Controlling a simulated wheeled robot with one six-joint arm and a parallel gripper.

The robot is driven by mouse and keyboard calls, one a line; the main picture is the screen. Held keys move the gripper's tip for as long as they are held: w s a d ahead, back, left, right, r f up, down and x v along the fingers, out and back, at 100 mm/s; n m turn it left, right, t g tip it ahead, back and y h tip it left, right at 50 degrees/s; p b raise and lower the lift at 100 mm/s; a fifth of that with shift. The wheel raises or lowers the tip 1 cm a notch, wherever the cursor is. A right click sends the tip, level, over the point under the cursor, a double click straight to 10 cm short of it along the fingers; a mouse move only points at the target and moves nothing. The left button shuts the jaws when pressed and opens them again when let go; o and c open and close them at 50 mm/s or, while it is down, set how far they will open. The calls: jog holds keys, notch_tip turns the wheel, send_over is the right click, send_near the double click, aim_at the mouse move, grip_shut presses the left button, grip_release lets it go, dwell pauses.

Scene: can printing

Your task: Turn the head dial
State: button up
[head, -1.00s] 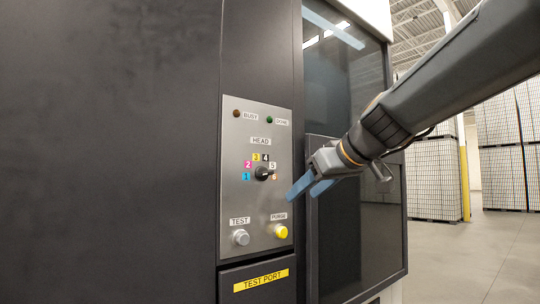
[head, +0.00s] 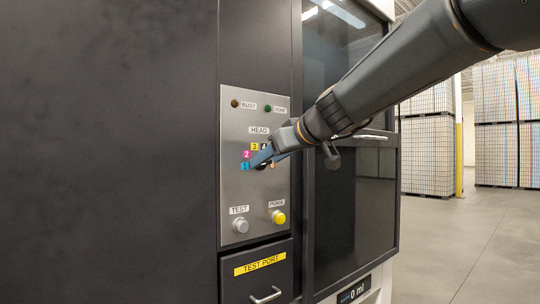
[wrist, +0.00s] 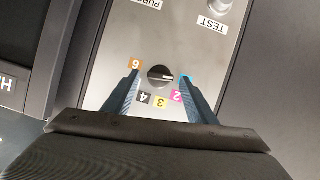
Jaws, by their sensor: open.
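The head dial (wrist: 160,76) is a small round dark knob with a light pointer mark, set in the steel control panel (head: 238,205). Coloured number labels ring it. In the wrist view its mark points right, toward the blue label (wrist: 186,77). My gripper (wrist: 159,77) is open, with one blue finger on each side of the dial. I cannot tell whether the fingers touch it. In the head view my gripper (head: 262,160) is at the dial and hides most of it and some labels.
Below the dial are a grey TEST button (head: 240,225) and a yellow PURGE button (head: 278,217). The BUSY lamp (head: 235,103) and DONE lamp (head: 268,108) are above. A TEST PORT drawer (head: 258,284) with a handle is underneath. A dark glass door (head: 350,220) stands to the right.

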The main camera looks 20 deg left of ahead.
jog(key=c, duration=1.1)
jog(key=shift+f+b, duration=0.1)
jog(key=shift+b, duration=0.2)
jog(key=m+b, duration=0.1)
jog(key=b, duration=0.1)
jog(key=m+g+b, duration=0.1)
jog(key=b, duration=0.1)
jog(key=shift+w+d+f+g+y, duration=0.1)
jog(key=shift+w+f+g+y, duration=0.1)
jog(key=shift+w+g+y, duration=0.15)
jog(key=m+b, duration=0.1)
jog(key=b, duration=0.1)
jog(key=m+g+y+b, duration=0.1)
jog(key=b, duration=0.1)
jog(key=shift+w+d+m+g, duration=0.15)
jog(key=shift+m+g, duration=0.1)
jog(key=shift+m, duration=0.15)
jog(key=m+b, duration=0.1)
jog(key=b, duration=0.1)
jog(key=m+g+y+b, duration=0.1)
jog(key=m+b, duration=0.1)
jog(key=shift+w+f+y, duration=0.15)
jog(key=shift+f+y, duration=0.1)
jog(key=shift+d+m+g+y+b, duration=0.1)
jog(key=shift+m+g+y+b, duration=0.6)
jog(key=shift+m+b, duration=1)
